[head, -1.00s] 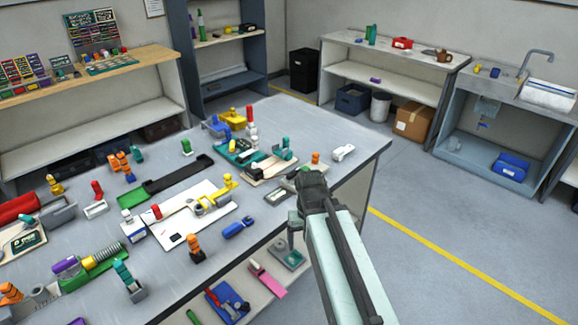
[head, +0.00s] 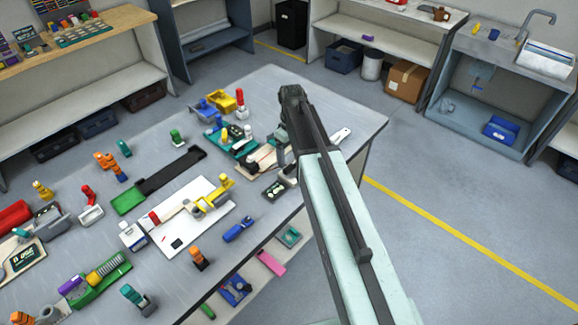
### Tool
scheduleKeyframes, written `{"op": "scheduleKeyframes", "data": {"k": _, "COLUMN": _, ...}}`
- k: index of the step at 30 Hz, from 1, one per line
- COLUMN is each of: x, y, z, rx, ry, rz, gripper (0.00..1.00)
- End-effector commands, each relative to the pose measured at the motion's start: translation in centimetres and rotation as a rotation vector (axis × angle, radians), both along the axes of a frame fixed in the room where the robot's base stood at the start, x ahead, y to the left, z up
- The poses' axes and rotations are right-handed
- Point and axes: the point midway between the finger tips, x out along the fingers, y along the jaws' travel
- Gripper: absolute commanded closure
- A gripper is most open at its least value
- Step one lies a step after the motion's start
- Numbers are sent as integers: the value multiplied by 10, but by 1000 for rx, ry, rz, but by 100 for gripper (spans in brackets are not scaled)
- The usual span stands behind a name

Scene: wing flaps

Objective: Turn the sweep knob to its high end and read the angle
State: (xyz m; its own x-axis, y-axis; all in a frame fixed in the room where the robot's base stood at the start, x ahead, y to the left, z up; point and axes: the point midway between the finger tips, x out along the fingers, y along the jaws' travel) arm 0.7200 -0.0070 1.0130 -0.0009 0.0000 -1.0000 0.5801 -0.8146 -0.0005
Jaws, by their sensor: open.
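I cannot tell which knob is the sweep knob, and no angle reading is legible. A small dark panel with pale markings (head: 275,188) lies near the table's right edge. My gripper (head: 280,158) hangs from the arm's end over the right part of the table, mostly behind my arm. It is open and appears empty, close to a teal-and-wood device (head: 240,147).
The grey table (head: 345,100) holds several small devices with coloured knobs. A dark track with a green end (head: 128,201) lies behind the white board. A blue piece (head: 238,230) lies in front. Floor is clear on the right.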

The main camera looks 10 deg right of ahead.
Motion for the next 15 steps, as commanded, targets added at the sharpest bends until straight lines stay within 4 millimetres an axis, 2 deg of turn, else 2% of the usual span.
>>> {"op": "scheduleKeyframes", "data": {"k": 1, "x": 0, "y": 1, "z": -19, "rx": 0, "ry": 0, "rz": 1, "gripper": 18}}
{"op": "scheduleKeyframes", "data": {"k": 6, "x": 0, "y": 3, "z": -47, "rx": 0, "ry": 0, "rz": 4, "gripper": 18}}
{"op": "scheduleKeyframes", "data": {"k": 9, "x": 0, "y": 4, "z": -54, "rx": 0, "ry": 0, "rz": 5, "gripper": 18}}
{"op": "scheduleKeyframes", "data": {"k": 15, "x": 0, "y": 4, "z": -52, "rx": 0, "ry": 0, "rz": 5, "gripper": 18}}
